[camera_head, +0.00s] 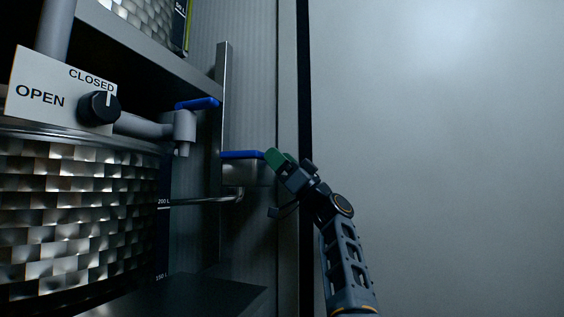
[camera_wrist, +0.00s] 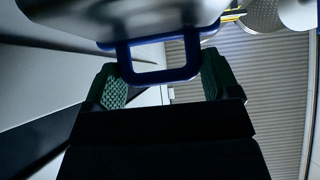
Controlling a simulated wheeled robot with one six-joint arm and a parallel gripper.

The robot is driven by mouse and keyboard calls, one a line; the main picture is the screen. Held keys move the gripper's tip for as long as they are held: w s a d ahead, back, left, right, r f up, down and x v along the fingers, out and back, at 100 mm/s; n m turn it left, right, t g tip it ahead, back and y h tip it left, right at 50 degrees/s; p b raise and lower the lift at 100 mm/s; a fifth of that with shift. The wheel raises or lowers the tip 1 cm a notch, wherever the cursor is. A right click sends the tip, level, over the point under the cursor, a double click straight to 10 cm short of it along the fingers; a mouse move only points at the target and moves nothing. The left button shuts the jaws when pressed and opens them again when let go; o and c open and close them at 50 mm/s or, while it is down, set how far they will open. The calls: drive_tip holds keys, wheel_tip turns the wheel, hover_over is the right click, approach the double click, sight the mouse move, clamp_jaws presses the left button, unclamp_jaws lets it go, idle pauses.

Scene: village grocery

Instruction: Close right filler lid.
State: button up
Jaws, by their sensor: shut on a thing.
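The right filler (camera_head: 245,174) is a grey metal fitting with a thin pipe, set by a vertical post. A blue handle (camera_head: 240,154) lies level along its top. In the wrist view the blue handle is a loop (camera_wrist: 160,76) below a silvery surface (camera_wrist: 130,15). My gripper (camera_head: 277,160) is at the right end of this handle. Its green pads sit on either side of the loop in the wrist view (camera_wrist: 163,82), shut on it. The pads hide part of the handle's end.
A second grey filler (camera_head: 182,128) with a blue handle (camera_head: 197,103) is to the left. A sign (camera_head: 45,92) reading OPEN and CLOSED has a black knob (camera_head: 98,108) pointing at CLOSED. A shiny metal tank (camera_head: 75,215) fills the left. A plain pale wall (camera_head: 440,130) is on the right.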

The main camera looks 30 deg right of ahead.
drive_tip(key=shift+w+f, duration=0.3)
drive_tip(key=shift+f, duration=0.15)
drive_tip(key=o, duration=0.9)
drive_tip(key=shift+c, duration=0.2)
drive_tip(key=shift+o, duration=0.6)
drive_tip(key=shift+s+r, duration=0.1)
drive_tip(key=shift+r, duration=0.05)
drive_tip(key=b+v, duration=0.9)
drive_tip(key=v, duration=0.5)
drive_tip(key=shift+a, duration=0.1)
